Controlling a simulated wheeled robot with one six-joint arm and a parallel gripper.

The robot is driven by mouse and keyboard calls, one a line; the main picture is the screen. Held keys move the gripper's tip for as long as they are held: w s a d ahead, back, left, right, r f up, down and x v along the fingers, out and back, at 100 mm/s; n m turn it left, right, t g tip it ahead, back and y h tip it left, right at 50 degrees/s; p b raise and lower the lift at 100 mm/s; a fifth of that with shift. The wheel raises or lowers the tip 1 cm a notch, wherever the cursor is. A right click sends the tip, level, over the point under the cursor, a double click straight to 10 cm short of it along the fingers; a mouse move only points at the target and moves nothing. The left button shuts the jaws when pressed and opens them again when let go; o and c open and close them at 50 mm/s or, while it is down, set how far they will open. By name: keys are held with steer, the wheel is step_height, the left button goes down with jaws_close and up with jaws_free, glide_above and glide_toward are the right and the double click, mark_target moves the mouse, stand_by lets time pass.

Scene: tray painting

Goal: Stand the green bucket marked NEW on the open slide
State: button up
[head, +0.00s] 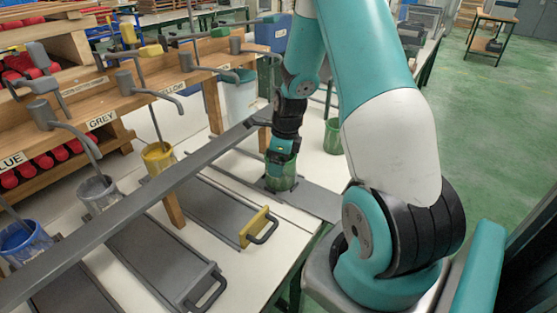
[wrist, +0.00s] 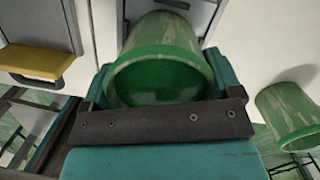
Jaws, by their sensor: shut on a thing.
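My gripper (head: 281,158) points down and is shut on a green bucket (head: 281,181). The bucket looks upright, and its paint-streaked wall and open mouth fill the middle of the wrist view (wrist: 158,82). No NEW marking is readable on it. The bucket is at a grey slide (head: 316,201) that sticks out past the other trays. I cannot tell whether its base touches the slide. A second green bucket (head: 332,138) stands to the right on the white table, and it also shows at the right of the wrist view (wrist: 290,112).
A long grey bar (head: 150,200) crosses above the table, left of my gripper. Grey trays (head: 208,208) lie below it, one with a yellow block and handle (head: 258,226). Yellow (head: 158,157), grey (head: 98,194) and blue (head: 24,242) buckets stand along the wooden rack.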

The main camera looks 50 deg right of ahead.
steer(key=shift+f, duration=0.1)
steer(key=o, duration=1)
steer(key=shift+c, duration=0.2)
